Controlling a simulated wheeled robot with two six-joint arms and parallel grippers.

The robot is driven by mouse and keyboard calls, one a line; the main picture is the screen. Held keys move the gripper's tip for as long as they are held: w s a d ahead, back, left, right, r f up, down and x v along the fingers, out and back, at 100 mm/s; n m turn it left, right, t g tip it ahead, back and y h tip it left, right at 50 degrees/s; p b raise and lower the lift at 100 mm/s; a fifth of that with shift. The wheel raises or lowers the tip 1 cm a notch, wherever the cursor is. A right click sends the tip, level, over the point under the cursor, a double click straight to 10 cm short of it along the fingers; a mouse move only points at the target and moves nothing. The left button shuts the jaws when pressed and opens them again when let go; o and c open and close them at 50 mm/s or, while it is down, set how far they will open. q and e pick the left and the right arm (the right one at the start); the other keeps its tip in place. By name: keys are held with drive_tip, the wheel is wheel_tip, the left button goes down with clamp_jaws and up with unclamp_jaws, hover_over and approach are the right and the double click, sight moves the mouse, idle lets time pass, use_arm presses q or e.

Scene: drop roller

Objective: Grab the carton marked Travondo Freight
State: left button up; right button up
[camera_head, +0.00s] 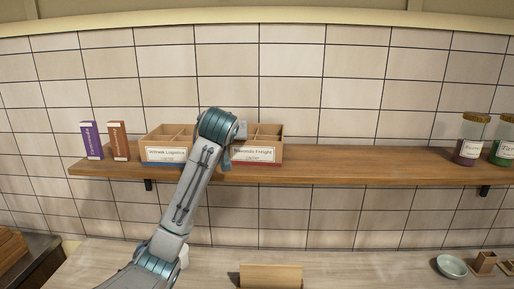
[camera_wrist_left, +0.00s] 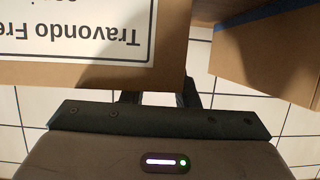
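The carton marked Travondo Freight (camera_head: 258,155) is an open-topped brown box with compartments, a white label and a red lower edge. It stands on the wooden shelf, its left end partly hidden by my left arm. In the left wrist view its label (camera_wrist_left: 75,30) appears upside down, close to the camera. My left gripper (camera_wrist_left: 160,97) is at the carton, its dark fingers partly hidden behind the cardboard. Their tips are hidden, so I cannot tell whether they hold it. In the head view my wrist covers the gripper. My right gripper is not in view.
A similar carton with a blue lower edge (camera_head: 165,154) stands just left on the shelf (camera_head: 380,168). Purple (camera_head: 91,140) and brown (camera_head: 118,141) boxes stand farther left. Jars (camera_head: 470,140) are at the far right. The shelf between the Travondo carton and the jars is clear.

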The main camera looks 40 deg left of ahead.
use_arm(q)
drive_tip(key=shift+w, duration=0.1)
clamp_jaws()
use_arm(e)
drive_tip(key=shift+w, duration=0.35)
use_arm(q)
drive_tip(key=shift+r, duration=0.1)
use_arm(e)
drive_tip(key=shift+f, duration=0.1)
